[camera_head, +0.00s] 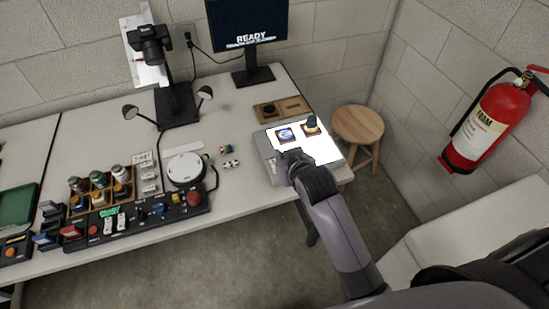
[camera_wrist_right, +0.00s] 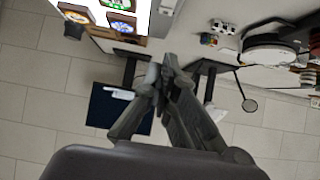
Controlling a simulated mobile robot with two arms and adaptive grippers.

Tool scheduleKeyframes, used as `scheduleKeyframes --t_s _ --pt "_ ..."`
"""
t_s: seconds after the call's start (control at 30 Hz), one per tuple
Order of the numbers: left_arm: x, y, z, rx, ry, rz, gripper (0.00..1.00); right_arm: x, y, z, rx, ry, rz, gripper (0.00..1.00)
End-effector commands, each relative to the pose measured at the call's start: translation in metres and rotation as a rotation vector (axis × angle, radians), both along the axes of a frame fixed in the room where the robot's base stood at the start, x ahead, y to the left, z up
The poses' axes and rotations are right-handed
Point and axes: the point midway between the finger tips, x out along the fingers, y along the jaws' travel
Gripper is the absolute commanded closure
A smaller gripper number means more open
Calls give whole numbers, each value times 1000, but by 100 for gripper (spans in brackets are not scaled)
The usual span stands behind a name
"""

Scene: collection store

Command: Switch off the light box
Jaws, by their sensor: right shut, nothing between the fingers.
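The light box (camera_head: 325,151) lies at the right end of the table, and its top panel glows bright white. Its grey left edge is partly covered by my right gripper (camera_head: 289,168), which is shut and empty there. In the right wrist view the shut fingers (camera_wrist_right: 166,66) point toward the box's grey edge (camera_wrist_right: 162,18), with the lit panel (camera_wrist_right: 143,12) at the upper left. I cannot tell whether the fingers touch the box. No switch can be made out; the gripper may hide it. My left gripper is not in view.
A wooden tray (camera_head: 283,108) and monitor (camera_head: 246,36) stand behind. A stool (camera_head: 358,125) is to the right. A control panel (camera_head: 140,215) is left.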

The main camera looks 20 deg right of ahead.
Motion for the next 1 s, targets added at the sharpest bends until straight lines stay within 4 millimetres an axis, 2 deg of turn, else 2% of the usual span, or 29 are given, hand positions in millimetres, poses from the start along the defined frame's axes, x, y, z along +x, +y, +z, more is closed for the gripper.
scheduleKeyframes --t_s 0.1,0.4,0.5,0.63,0.8,1.0 --pt "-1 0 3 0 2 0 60 19 1 -12 1 0 -1 100" --pt "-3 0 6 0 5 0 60 58 2 -42 0 0 0 100" --pt "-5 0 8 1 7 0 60 58 2 -60 0 5 0 100" --pt "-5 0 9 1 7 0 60 61 2 -73 -1 2 -1 100" --pt "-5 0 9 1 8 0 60 62 2 -81 0 0 0 100" --pt "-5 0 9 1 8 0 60 62 2 -82 0 -1 0 100"
